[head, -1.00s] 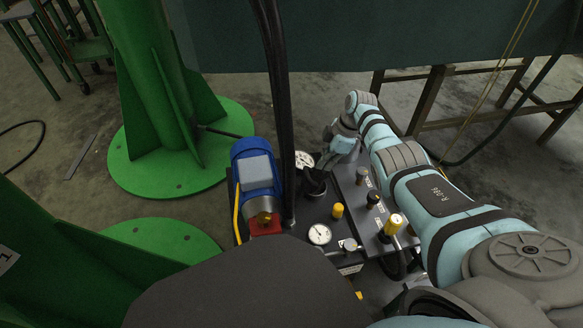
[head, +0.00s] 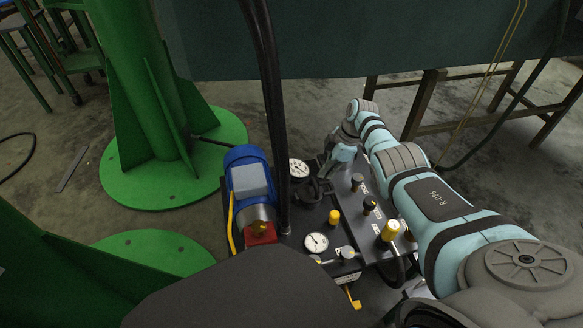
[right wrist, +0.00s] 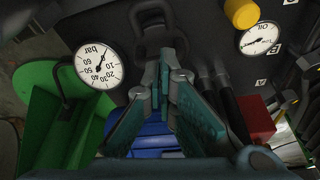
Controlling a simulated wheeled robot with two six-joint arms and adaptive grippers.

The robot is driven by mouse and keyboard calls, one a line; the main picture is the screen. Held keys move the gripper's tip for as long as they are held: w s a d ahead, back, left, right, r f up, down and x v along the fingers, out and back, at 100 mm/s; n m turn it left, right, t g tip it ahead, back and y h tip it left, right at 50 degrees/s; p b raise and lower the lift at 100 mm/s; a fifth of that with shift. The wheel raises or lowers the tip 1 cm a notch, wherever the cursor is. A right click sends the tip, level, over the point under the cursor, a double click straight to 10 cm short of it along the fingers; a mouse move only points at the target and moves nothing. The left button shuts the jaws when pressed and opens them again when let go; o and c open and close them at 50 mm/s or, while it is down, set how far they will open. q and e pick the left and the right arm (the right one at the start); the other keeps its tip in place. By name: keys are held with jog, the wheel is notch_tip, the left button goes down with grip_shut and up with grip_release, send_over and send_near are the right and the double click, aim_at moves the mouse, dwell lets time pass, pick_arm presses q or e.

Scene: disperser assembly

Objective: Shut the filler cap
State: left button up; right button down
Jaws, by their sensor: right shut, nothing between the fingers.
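The black filler cap (head: 312,190) is on the top plate of the disperser unit, between the upper pressure gauge and the yellow knob. In the right wrist view a dark looped part that looks like the cap (right wrist: 152,28) lies just beyond the fingertips. Whether it is fully down I cannot tell. My right gripper (head: 326,170) is right above and behind the cap in the head view. In the right wrist view its fingers (right wrist: 170,60) are together and hold nothing. Contact with the cap is unclear. My left gripper is out of view.
A blue motor (head: 250,180) and a thick black hose (head: 272,110) stand left of the cap. A bar gauge (right wrist: 97,64) and an oil gauge (right wrist: 262,38) flank it. Yellow and black knobs (head: 390,230) stand on the right block. Green column bases (head: 165,180) are at left.

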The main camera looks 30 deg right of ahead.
jog(key=v, duration=1.2)
